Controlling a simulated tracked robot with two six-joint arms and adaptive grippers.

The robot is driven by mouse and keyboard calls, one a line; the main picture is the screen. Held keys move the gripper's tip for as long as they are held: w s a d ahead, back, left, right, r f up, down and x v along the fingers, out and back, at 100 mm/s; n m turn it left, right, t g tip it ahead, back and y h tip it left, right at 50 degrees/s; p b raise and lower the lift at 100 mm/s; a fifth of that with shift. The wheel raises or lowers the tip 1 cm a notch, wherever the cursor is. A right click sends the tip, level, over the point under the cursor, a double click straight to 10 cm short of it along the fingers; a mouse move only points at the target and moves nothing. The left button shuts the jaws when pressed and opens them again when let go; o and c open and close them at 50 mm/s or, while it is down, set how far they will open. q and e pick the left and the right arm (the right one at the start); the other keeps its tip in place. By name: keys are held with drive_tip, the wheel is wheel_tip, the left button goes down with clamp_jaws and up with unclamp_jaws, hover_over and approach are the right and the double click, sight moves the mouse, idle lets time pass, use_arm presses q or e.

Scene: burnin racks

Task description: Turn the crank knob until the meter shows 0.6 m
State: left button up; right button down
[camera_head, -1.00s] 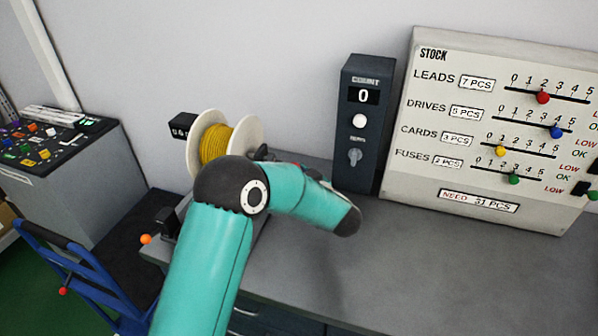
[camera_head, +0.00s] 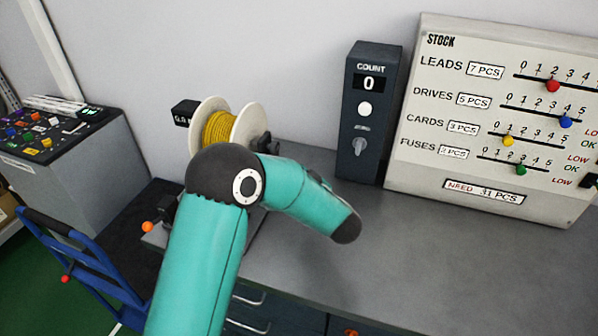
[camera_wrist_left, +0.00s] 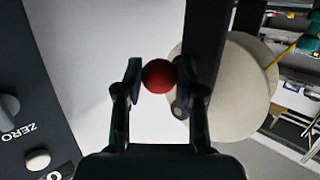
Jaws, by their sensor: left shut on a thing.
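The crank knob is a red ball (camera_wrist_left: 158,76) in the left wrist view. It sits between the two fingers of my left gripper (camera_wrist_left: 160,82), which is shut on it. In the head view my left arm hides the knob and the gripper. A spool of yellow wire (camera_head: 218,128) with white flanges stands behind my arm, and a pale flange (camera_wrist_left: 235,85) shows at the right of the wrist view. My right gripper is out of view.
A dark COUNT box (camera_head: 366,115) showing 0 stands right of the spool. A white STOCK board (camera_head: 455,187) with coloured sliders is farther right. A blue cart (camera_head: 85,262) and a grey console (camera_head: 75,185) are at left. The bench (camera_head: 400,265) front is clear.

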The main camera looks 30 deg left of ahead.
use_arm(q)
drive_tip(key=shift+s+a+r, duration=0.2)
drive_tip(key=shift+s+r, duration=0.05)
drive_tip(key=shift+r, duration=0.05)
drive_tip(key=o, duration=1.1)
drive_tip(key=shift+s, duration=0.1)
drive_tip(key=shift+o, duration=0.5)
drive_tip(key=shift+f, duration=0.1)
drive_tip(key=shift+d, duration=0.15)
